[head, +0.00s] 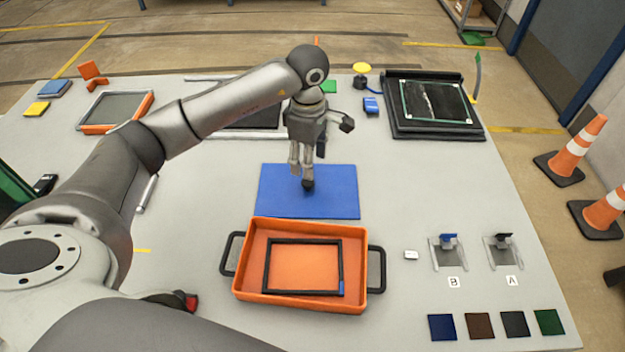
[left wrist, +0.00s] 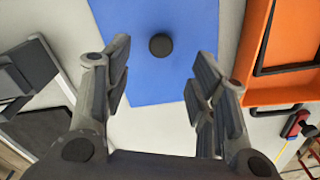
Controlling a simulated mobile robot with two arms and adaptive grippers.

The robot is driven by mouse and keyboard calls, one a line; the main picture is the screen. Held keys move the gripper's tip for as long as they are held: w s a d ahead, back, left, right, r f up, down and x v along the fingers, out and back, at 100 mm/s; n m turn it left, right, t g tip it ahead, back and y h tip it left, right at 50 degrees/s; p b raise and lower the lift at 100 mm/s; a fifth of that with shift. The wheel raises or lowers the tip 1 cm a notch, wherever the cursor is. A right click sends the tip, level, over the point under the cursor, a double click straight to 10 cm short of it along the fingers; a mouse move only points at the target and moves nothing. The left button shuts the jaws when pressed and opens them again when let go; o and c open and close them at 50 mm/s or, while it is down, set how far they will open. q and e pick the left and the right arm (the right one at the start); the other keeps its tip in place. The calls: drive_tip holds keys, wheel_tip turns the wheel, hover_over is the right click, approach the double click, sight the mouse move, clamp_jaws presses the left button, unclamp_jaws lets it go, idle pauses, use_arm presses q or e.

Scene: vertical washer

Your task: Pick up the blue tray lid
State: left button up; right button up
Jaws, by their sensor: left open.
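The blue tray lid (head: 330,200) lies flat on the grey table behind the orange tray (head: 240,288). A round black knob (left wrist: 160,44) stands on the lid in the left wrist view, and it also shows in the head view (head: 308,185). My left gripper (head: 302,172) points down over the lid, close to the knob. In the left wrist view its fingers are spread wide and empty, with the knob lying beyond the gap between them. Whether a fingertip touches the lid cannot be told. My right gripper does not show.
The orange tray has two black handles and holds a black frame (head: 268,262). A black panel unit (head: 435,132) is at back right. Two small stands (head: 448,252) (head: 503,252) and several coloured squares are at front right. The table right of the lid is clear.

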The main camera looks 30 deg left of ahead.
sight(308, 181)
use_arm(q)
drive_tip(key=shift+s+f, duration=0.2)
drive_tip(key=shift+f, duration=1.35)
drive_tip(key=shift+w+f+p, duration=0.1)
drive_tip(key=shift+f+p, duration=0.2)
drive_tip(key=shift+p, duration=0.15)
wheel_tip(308, 181, down, 4)
drive_tip(key=shift+r+p, duration=0.25)
drive_tip(key=shift+p, duration=0.55)
drive_tip(key=shift+a+f, duration=0.1)
drive_tip(key=shift+f, duration=0.5)
drive_tip(key=shift+c, duration=0.8)
drive_tip(key=c, duration=1)
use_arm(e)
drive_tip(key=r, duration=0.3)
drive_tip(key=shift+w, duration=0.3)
use_arm(q)
drive_tip(key=shift+r, duration=0.1)
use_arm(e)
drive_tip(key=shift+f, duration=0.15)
